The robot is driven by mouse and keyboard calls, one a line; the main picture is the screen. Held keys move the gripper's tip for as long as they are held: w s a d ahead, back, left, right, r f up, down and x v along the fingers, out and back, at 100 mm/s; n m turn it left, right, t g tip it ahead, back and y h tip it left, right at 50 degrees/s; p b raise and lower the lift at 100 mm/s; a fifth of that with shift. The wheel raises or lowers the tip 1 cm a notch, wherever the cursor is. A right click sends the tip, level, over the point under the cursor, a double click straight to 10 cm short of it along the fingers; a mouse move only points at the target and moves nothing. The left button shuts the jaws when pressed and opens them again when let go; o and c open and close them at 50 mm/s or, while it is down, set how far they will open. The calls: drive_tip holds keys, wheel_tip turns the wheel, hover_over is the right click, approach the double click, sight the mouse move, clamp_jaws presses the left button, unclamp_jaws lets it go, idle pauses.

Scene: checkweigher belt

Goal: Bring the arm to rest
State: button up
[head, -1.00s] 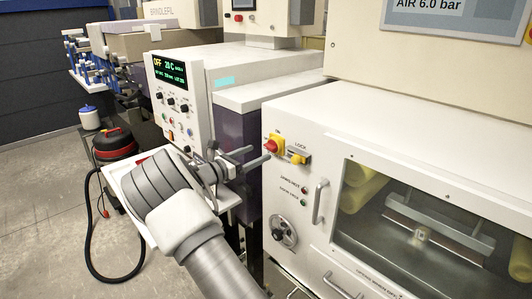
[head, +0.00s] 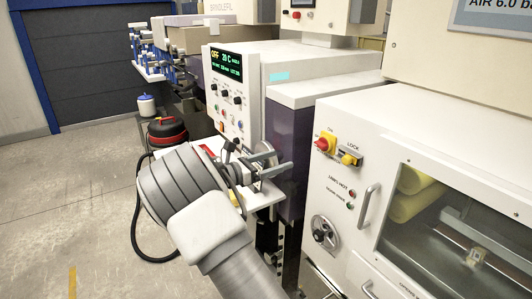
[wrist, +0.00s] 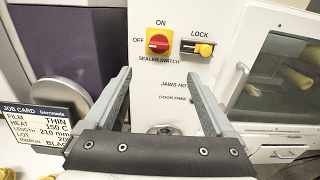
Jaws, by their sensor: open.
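My gripper (head: 272,162) is open and empty, with its two fingers spread in front of the white machine cabinet. In the wrist view my gripper (wrist: 160,88) has clear space between its fingers. Beyond them is the red and yellow sealer switch (wrist: 158,42), with the yellow lock slider (wrist: 203,49) to its right. In the head view the switch (head: 324,144) and lock (head: 350,158) sit on the cabinet front, to the right of my gripper and apart from it.
A control panel (head: 226,95) reads OFF and 20 C. A white tray (head: 262,198) juts out beside my gripper. A job card (wrist: 38,125) stands at left in the wrist view. A red and black vacuum (head: 167,134) is on the floor; open floor (head: 90,200) lies left.

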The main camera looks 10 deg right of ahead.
drive_tip(key=s+d+r+m+g+y, duration=0.1)
drive_tip(key=s+d+m+g+y, duration=0.3)
drive_tip(key=s, duration=0.4)
drive_tip(key=s+d+r+m+g+y, duration=0.1)
drive_tip(key=s+d+r+m+y, duration=0.2)
drive_tip(key=s+m, duration=0.4)
drive_tip(key=s+a+r+m+t+y, duration=0.1)
drive_tip(key=s+a+m+y, duration=0.4)
drive_tip(key=s, duration=0.6)
drive_tip(key=s+a+m+t+y, duration=0.3)
drive_tip(key=s+a+m+y, duration=0.2)
drive_tip(key=s, duration=0.7)
drive_tip(key=shift+a+r+m, duration=0.35)
drive_tip(key=shift+a+m, duration=0.15)
drive_tip(key=shift+a, duration=0.1)
